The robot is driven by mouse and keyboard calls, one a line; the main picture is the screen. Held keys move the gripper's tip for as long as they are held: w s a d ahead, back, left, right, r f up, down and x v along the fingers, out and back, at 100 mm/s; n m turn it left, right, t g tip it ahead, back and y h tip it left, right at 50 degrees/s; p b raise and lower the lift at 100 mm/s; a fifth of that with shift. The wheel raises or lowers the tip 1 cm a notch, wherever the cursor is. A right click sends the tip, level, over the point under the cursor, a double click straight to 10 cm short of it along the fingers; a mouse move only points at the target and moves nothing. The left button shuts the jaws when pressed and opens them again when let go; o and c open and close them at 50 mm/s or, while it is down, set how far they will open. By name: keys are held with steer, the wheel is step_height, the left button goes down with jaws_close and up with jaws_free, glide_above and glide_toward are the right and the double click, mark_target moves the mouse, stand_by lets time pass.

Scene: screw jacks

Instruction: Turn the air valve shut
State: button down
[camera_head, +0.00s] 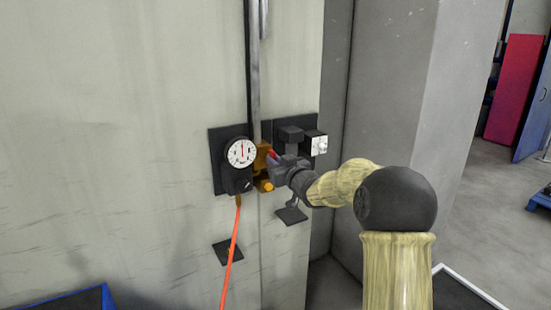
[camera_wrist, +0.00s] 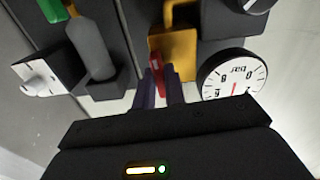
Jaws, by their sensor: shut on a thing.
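The air valve is a brass body (camera_head: 262,160) on a dark wall panel, with a red handle (camera_head: 272,156). In the wrist view the brass body (camera_wrist: 174,46) stands beyond my fingertips, and the red handle (camera_wrist: 157,62) lies between them. My gripper (camera_head: 275,160) is at the valve, shut on the red handle; it also shows in the wrist view (camera_wrist: 159,82). The fingers hide part of the handle, so its exact angle is hard to tell. A round white pressure gauge (camera_head: 241,153) sits just left of the valve; it also shows in the wrist view (camera_wrist: 233,80).
An orange hose (camera_head: 231,252) hangs below the gauge. A grey pipe (camera_head: 254,75) runs up the wall. A white-faced box (camera_head: 318,145) and dark fittings sit right of my gripper. A blue bin (camera_head: 75,302) stands at lower left. Open floor lies at right.

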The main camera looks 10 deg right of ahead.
steer(key=shift+f+m, duration=0.2)
steer(key=shift+m, duration=0.3)
steer(key=c, duration=1.5)
jaws_free()
steer(key=shift+o, duration=0.2)
steer(key=shift+r, duration=0.1)
steer(key=shift+s, duration=0.15)
steer(key=b+v, duration=0.4)
steer(key=v, duration=1.3)
